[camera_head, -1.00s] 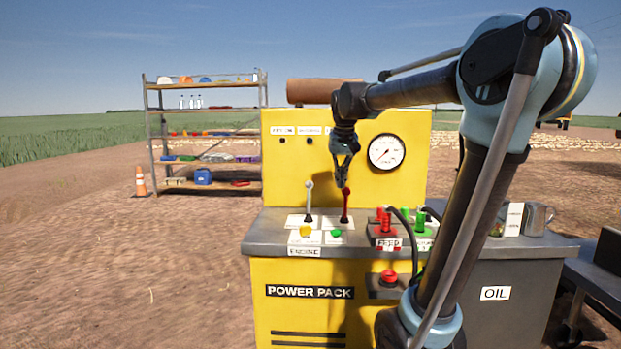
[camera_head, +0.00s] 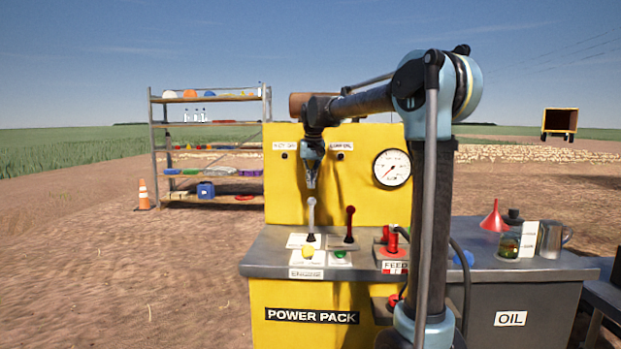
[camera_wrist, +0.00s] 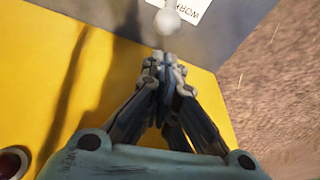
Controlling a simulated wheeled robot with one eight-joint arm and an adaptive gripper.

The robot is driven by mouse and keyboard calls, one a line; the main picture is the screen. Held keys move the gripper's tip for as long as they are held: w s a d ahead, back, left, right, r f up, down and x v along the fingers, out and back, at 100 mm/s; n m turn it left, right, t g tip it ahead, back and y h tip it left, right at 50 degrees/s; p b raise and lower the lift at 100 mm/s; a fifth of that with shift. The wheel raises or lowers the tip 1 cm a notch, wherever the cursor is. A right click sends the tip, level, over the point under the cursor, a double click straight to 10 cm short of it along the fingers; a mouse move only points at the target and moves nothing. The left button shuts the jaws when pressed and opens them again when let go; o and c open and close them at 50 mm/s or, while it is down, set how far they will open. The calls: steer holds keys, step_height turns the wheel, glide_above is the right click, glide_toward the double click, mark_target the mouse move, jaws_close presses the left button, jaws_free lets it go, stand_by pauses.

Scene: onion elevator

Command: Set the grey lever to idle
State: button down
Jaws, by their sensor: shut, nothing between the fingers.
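The grey lever (camera_head: 311,219) stands about upright on its white plate at the left of the power pack's (camera_head: 290,292) grey top. Its pale round knob (camera_wrist: 166,20) shows in the wrist view just beyond my fingertips, with part of a label reading "WORK" beside it. My gripper (camera_head: 311,186) points down, shut and empty, right above the grey lever's knob. In the wrist view the closed fingertips (camera_wrist: 164,62) appear close to the knob; I see a small gap between them. The red-knobbed lever (camera_head: 350,225) stands just to the right.
A yellow button (camera_head: 308,252) and a green button (camera_head: 340,254) lie in front of the levers. The yellow back panel with a gauge (camera_head: 392,168) rises behind. To the right are red feed fittings (camera_head: 392,242), a red funnel (camera_head: 494,217) and a metal mug (camera_head: 553,239).

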steer(key=shift+x, duration=2.7)
steer(key=shift+s, duration=0.2)
